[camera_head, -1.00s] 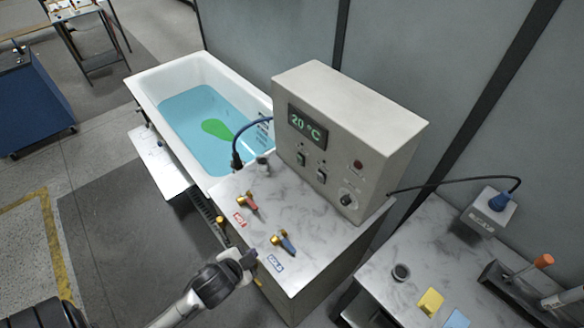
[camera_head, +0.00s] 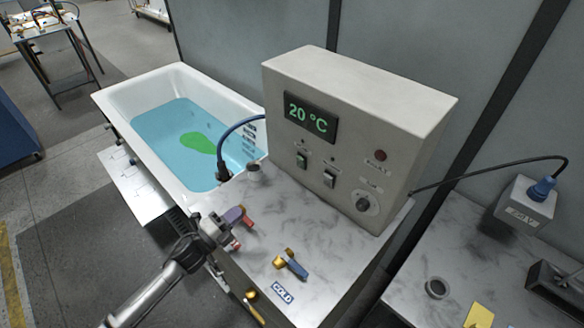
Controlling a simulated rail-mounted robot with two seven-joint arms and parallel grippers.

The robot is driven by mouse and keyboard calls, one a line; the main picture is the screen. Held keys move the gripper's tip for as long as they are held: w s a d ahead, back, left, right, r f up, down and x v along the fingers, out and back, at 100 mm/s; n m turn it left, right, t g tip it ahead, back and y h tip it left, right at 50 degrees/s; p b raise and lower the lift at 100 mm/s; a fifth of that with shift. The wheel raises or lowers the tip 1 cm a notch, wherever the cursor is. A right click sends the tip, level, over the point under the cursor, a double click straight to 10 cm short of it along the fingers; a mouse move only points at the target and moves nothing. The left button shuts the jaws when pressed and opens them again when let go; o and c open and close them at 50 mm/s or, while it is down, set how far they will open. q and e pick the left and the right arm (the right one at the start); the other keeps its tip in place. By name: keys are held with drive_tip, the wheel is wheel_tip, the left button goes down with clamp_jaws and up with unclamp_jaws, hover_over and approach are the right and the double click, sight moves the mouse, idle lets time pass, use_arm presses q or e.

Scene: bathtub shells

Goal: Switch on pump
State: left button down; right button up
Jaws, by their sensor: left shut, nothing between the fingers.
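The beige control box (camera_head: 345,110) stands on the marble-topped counter. Its front has a display (camera_head: 310,122) reading 20 °C and two rocker switches, a left one (camera_head: 301,160) and a right one (camera_head: 329,178). The small labels above the switches are too blurred to read, so I cannot tell which one is the pump's. My left gripper (camera_head: 238,216) is shut and empty. It is over the counter's left edge, in front of the box and apart from both switches. It partly hides the red-handled tap (camera_head: 249,224). My right gripper is not in view.
A blue-handled tap (camera_head: 292,264) with a COLD label stands right of my gripper. A bathtub (camera_head: 120,101) of blue water is behind left. A blue-plugged cable rises near the box. A knob (camera_head: 365,204) and a dark red round part (camera_head: 380,155) are on the box's right side.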

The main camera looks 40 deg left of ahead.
sight(299, 160)
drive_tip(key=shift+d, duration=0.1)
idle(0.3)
use_arm(q)
drive_tip(key=w+r, duration=0.1)
drive_tip(key=w, duration=0.6)
drive_tip(key=w+d+r, duration=0.1)
drive_tip(key=w, duration=0.7)
drive_tip(key=w+d+r, duration=0.1)
drive_tip(key=w, duration=0.6)
drive_tip(key=shift+w, duration=0.2)
drive_tip(key=shift+w+d+r, duration=0.1)
drive_tip(key=shift+w+r, duration=0.05)
drive_tip(key=shift+w, duration=0.5)
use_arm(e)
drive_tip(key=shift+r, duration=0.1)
